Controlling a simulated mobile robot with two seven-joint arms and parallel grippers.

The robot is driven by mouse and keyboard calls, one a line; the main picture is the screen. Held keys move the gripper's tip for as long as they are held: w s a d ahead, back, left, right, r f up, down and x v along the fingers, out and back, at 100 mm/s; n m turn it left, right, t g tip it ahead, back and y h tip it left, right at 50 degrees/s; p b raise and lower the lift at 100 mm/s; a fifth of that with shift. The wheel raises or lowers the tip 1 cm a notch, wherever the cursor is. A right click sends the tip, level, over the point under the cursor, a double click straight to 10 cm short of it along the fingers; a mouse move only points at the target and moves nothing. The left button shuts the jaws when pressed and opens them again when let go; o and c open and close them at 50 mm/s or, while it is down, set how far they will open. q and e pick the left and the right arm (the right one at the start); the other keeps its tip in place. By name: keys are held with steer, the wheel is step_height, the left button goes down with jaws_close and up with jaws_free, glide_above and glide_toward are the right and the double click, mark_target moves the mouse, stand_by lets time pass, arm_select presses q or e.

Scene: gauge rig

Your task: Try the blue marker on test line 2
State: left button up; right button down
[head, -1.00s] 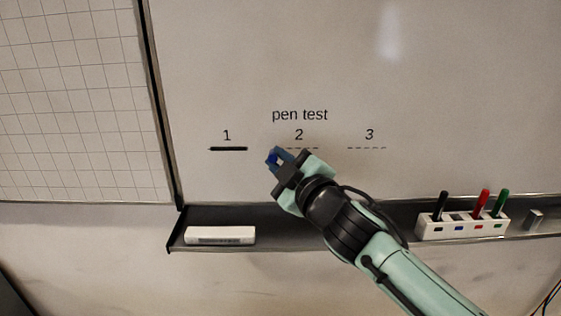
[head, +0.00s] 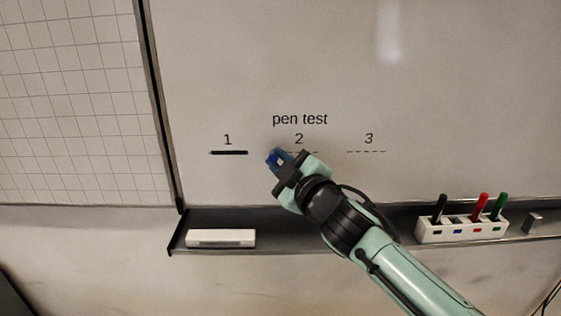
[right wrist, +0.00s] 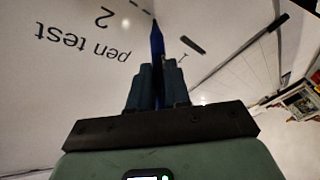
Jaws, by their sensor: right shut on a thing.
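My right gripper (head: 279,159) is shut on the blue marker (right wrist: 157,45), just left of test line 2 (head: 310,152) on the whiteboard. In the head view the gripper hides part of that dashed line; its visible right part bears no ink. In the right wrist view the marker points away from the fingers (right wrist: 158,82) toward the board, between the printed 2 and a black stroke. I cannot tell whether its tip touches the board. My left gripper is not in view.
Line 1 (head: 229,153) bears a thick black stroke; line 3 (head: 366,152) is bare dashes. On the tray below, a white eraser (head: 220,238) lies left. A white holder (head: 430,232) at right has black, red and green markers; its blue-labelled slot is empty.

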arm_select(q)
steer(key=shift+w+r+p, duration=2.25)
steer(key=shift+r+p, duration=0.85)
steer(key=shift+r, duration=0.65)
arm_select(e)
steer(key=shift+d, duration=5.5)
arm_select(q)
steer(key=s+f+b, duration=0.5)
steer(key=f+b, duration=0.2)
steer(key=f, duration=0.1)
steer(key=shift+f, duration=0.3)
arm_select(e)
steer(key=a, duration=1.1)
